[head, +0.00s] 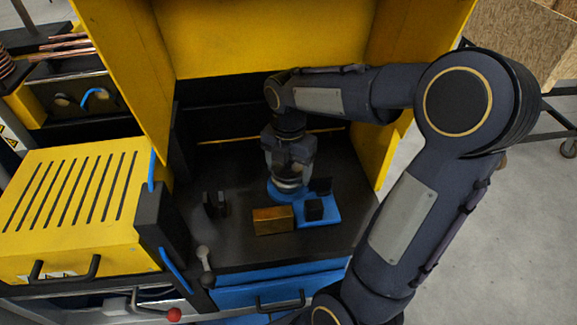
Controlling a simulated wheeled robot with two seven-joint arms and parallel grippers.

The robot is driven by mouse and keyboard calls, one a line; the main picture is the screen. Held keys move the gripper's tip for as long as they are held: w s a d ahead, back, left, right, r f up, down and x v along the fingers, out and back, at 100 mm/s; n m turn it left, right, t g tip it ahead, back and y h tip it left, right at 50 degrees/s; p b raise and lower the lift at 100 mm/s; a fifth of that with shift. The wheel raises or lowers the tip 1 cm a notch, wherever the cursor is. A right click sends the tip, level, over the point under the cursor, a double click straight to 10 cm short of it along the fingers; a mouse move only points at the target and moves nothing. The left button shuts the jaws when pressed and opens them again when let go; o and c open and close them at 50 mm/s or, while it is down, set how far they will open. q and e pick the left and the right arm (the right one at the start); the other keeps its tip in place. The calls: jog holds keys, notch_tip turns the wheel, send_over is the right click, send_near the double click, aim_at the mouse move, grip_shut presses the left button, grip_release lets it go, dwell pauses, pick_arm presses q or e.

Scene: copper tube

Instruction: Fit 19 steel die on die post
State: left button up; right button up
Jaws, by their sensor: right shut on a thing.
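My right gripper (290,168) points down over the work surface inside the yellow machine. It is shut on a round silver steel die (288,186), which shows just below the fingers. The die is right over the round end of a blue base (331,206). The die post is hidden by the die and gripper, so I cannot tell whether the die is around it or above it. My left gripper is not in view.
Small black upright pieces (214,204) stand to the left. Yellow panels (395,120) wall the back and sides. The dark surface at front left is clear.

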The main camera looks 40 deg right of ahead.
jog(key=shift+f+b, duration=0.3)
jog(key=shift+f, duration=0.15)
jog(key=o, duration=1.8)
jog(key=shift+w, duration=0.15)
jog(key=shift+c, duration=0.2)
jog(key=shift+f, duration=0.1)
jog(key=shift+s, duration=0.2)
notch_tip(320, 180, up, 7)
jog(key=shift+w+r, duration=0.1)
jog(key=shift+w, duration=0.05)
jog(key=shift+w+a+r, duration=0.1)
jog(key=shift+r, duration=0.3)
